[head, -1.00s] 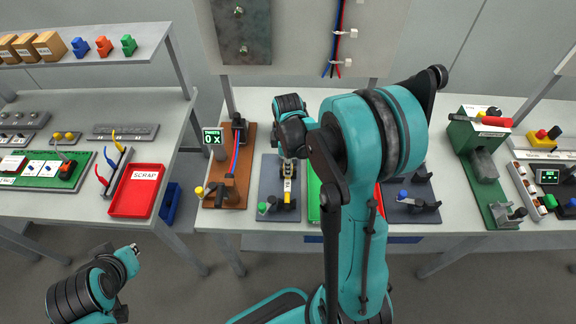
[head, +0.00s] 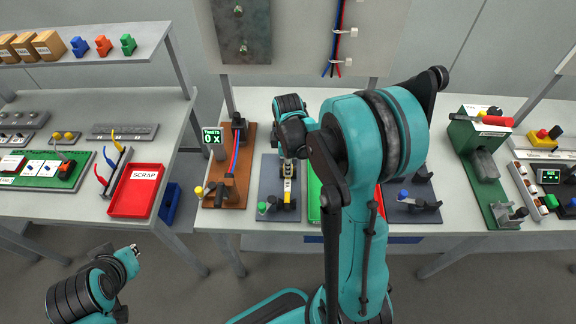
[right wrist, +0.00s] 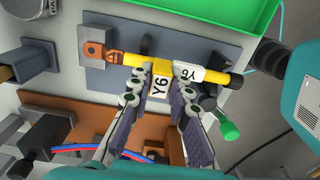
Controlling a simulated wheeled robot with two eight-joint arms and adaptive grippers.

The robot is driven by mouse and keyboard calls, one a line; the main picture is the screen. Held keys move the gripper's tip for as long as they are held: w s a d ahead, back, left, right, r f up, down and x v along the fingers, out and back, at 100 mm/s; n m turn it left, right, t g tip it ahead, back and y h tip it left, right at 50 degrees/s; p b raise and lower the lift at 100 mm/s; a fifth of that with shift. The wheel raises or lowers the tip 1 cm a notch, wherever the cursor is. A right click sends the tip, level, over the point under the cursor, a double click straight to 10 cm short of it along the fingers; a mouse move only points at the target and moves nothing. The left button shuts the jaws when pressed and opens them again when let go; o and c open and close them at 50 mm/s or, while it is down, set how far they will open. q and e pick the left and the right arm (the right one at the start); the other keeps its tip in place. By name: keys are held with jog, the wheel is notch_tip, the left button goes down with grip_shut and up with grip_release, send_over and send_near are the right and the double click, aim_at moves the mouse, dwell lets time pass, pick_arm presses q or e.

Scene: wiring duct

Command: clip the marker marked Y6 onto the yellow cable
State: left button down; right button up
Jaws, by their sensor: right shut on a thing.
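The yellow cable (right wrist: 195,71) lies across a blue-grey fixture in the right wrist view, with a copper lug at its left end, a black right end and a white Y6 label on it. In the head view the cable (head: 287,190) shows below my right gripper (head: 289,158). My right gripper (right wrist: 163,98) is shut on the yellow marker (right wrist: 160,80), whose white face reads Y6. The marker is at the cable, left of the cable's label. I cannot tell whether it is clipped around it. My left gripper (head: 135,249) is away at lower left, its jaws too small to read.
A green-handled clamp (right wrist: 229,130) stands close right of my right fingers. A green tray (right wrist: 190,12) lies beyond the fixture. A brown board (head: 237,165) with red and blue cables is beside it. A red scrap tray (head: 136,191) is on the left table.

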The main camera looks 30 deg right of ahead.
jog(key=shift+f+b, duration=0.6)
jog(key=shift+f, duration=0.25)
jog(key=o, duration=0.9)
jog(key=shift+r, duration=0.1)
notch_tip(320, 180, up, 12)
jog(key=shift+w+f, duration=0.1)
jog(key=s+a+m+t+b, duration=0.1)
jog(key=s+a+m+t, duration=0.1)
jog(key=s+a+m, duration=0.1)
jog(key=s+a+f+m+t+b, duration=0.1)
jog(key=s+a+m+t, duration=0.2)
jog(key=s+a+m, duration=0.1)
jog(key=s+a+f+m+t+b, duration=0.1)
jog(key=s+a+m+t+b, duration=0.1)
jog(key=s+a+m, duration=0.1)
jog(key=shift+s+a+m, duration=0.35)
jog(key=shift+s+m, duration=0.25)
jog(key=shift+m, duration=0.3)
